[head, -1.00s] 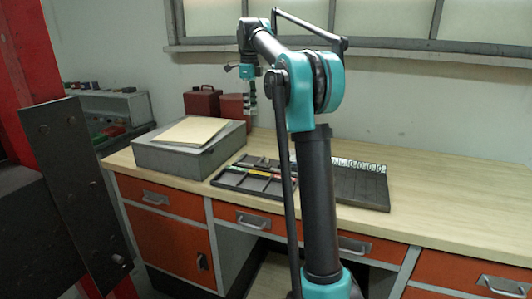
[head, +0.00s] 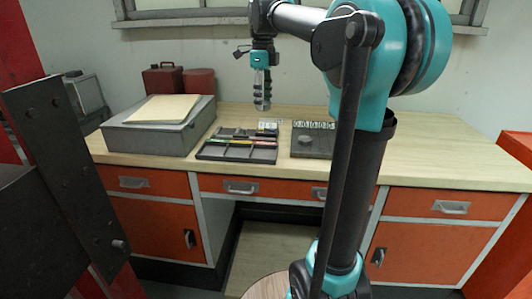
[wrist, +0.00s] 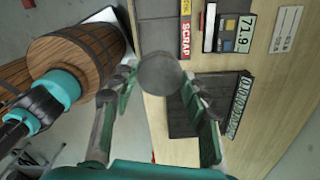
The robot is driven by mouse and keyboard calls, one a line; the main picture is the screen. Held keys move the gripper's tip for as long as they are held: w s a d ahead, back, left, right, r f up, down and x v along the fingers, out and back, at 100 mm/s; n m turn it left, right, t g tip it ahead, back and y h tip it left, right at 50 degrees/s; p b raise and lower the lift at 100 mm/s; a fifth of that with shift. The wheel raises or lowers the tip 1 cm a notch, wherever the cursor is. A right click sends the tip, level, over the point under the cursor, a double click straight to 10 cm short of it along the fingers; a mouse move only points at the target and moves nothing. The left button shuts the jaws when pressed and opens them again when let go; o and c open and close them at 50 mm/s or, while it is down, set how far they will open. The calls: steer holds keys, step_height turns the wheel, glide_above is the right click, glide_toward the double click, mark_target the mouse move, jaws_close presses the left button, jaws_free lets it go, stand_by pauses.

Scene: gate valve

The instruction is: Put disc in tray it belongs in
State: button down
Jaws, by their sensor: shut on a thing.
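A round grey disc (wrist: 160,72) shows between the fingertips of my gripper in the wrist view. My gripper (head: 262,104) is shut on it and hangs above the bench; I cannot make the disc out in the head view. A dark compartment tray (head: 213,151) lies on the bench below and left of my gripper. In the wrist view this tray (wrist: 157,33) has a red label reading SCRAP. A second dark tray or board (head: 309,146), with a strip of white numbers along its back, sits to the right. It also shows in the wrist view (wrist: 190,125).
A small display (wrist: 234,33) reading 71.9 stands behind the trays, beside a white card (wrist: 286,28). A grey box (head: 160,130) with a paper folder on top stands left of the trays. Red cans (head: 163,81) stand behind it. The bench (head: 440,165) is clear at right.

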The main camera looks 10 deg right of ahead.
mark_target(263, 156)
step_height(263, 156, down, 18)
steer(key=shift+r, duration=0.1)
stand_by(0.4)
steer(key=c, duration=1.1)
jaws_free()
steer(key=shift+o, duration=0.2)
step_height(263, 156, up, 12)
